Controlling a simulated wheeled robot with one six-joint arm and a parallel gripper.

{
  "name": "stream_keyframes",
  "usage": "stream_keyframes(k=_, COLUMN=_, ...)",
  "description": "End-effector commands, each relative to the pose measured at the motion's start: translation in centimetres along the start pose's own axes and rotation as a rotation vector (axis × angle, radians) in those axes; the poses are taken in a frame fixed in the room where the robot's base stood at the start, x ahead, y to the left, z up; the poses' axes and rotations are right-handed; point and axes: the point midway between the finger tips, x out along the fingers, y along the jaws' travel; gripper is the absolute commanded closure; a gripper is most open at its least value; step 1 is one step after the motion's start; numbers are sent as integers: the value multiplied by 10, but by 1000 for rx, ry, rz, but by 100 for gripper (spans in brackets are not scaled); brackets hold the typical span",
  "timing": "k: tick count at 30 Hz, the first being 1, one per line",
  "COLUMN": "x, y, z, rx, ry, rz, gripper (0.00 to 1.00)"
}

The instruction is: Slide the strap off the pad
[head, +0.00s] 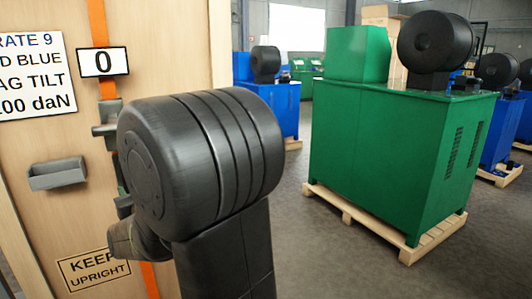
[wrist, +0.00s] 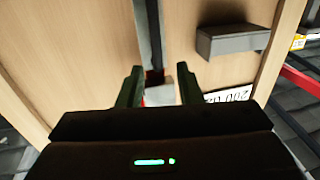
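An orange strap (head: 107,85) runs down the front of a pale wooden panel, passing behind the "0" plate. A grey bracket-like block (head: 107,125) sits at the strap and may be the pad; I cannot be sure. In the wrist view a dark vertical band (wrist: 149,35), perhaps the strap, leads down to a small grey block (wrist: 160,90) with red beside it. My gripper (wrist: 160,84) has its two dark green fingers apart, one on each side of that block; contact cannot be told. In the head view my arm hides most of the gripper and the lower strap.
A grey ledge (head: 58,174) sticks out of the panel left of the strap; it also shows in the wrist view (wrist: 232,42). Labels mark the panel. A green machine (head: 400,150) stands on a pallet at right, with blue machines behind. Grey floor lies open between.

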Motion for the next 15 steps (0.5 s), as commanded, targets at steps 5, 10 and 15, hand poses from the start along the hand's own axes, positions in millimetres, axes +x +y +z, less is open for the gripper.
stream_keyframes(k=5, x=37, y=1, z=1, rx=0, ry=0, rz=1, gripper=68)
stream_keyframes(k=10, x=69, y=1, z=1, rx=-1, ry=0, rz=1, gripper=68)
stream_keyframes(k=15, x=92, y=1, z=0, rx=0, ry=1, rz=2, gripper=68)
